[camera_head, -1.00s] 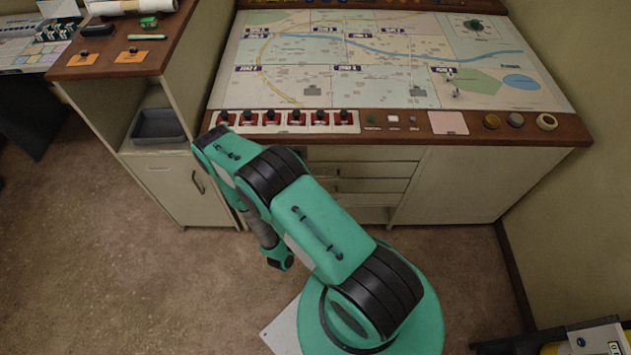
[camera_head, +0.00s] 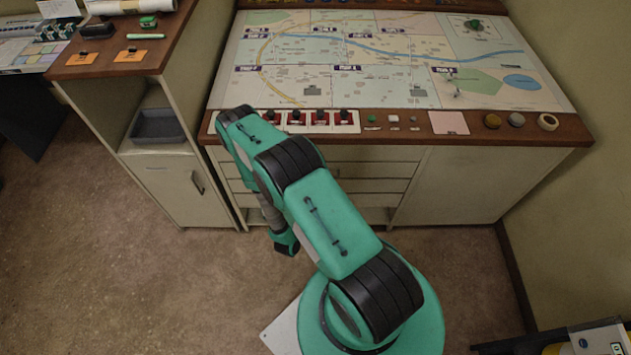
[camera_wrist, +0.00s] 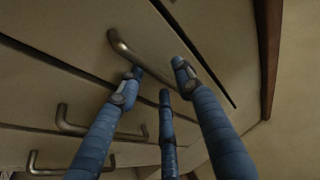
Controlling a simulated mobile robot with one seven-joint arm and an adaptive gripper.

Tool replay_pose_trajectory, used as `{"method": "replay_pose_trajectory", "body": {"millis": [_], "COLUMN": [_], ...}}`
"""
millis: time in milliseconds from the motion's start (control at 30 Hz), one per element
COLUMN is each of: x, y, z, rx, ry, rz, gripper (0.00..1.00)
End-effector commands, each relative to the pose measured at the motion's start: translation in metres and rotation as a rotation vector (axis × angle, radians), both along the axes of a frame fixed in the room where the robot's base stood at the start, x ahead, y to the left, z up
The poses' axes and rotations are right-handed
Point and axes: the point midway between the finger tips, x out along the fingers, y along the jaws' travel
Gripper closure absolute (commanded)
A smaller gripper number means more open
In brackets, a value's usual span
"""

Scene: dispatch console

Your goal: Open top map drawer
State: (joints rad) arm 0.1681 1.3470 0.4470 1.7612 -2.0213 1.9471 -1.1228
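The drawer stack under the map console shows in the head view, partly behind my arm, with the top map drawer (camera_head: 375,153) just under the wooden edge. The drawers look shut. In the wrist view, the top drawer's bar handle (camera_wrist: 122,47) is right at my fingers, and two more handles, the second (camera_wrist: 66,127) and the third (camera_wrist: 36,167), lie to the lower left. My gripper (camera_wrist: 158,75) has three blue fingers spread apart. The handle's far part is hidden behind the left finger. I cannot tell whether they touch.
The map console top (camera_head: 400,70) has a wooden front edge with switches close above the drawers. A cabinet (camera_head: 180,190) with an open shelf and a grey tray (camera_head: 158,127) stands at the left. A plain panel (camera_head: 465,185) is right of the drawers. Floor at lower left is free.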

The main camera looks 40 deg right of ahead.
Motion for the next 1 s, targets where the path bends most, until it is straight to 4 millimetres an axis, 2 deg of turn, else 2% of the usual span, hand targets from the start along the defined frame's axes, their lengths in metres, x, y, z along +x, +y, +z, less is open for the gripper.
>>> {"method": "replay_pose_trajectory", "body": {"millis": [67, 233, 267, 667, 1000], "x": [0.0, 0.0, 0.0, -0.003, -0.026], "y": [0.0, 0.0, 0.0, 0.003, 0.028], "z": [0.0, 0.0, 0.0, 0.0, -0.001], "rx": [0.0, 0.0, 0.0, 0.0, 0.001], "ry": [0.0, 0.0, 0.0, 0.001, 0.004], "rz": [0.0, 0.0, 0.0, 0.001, 0.005], "gripper": [0.65, 0.97, 1.0, 1.0, 1.0]}}
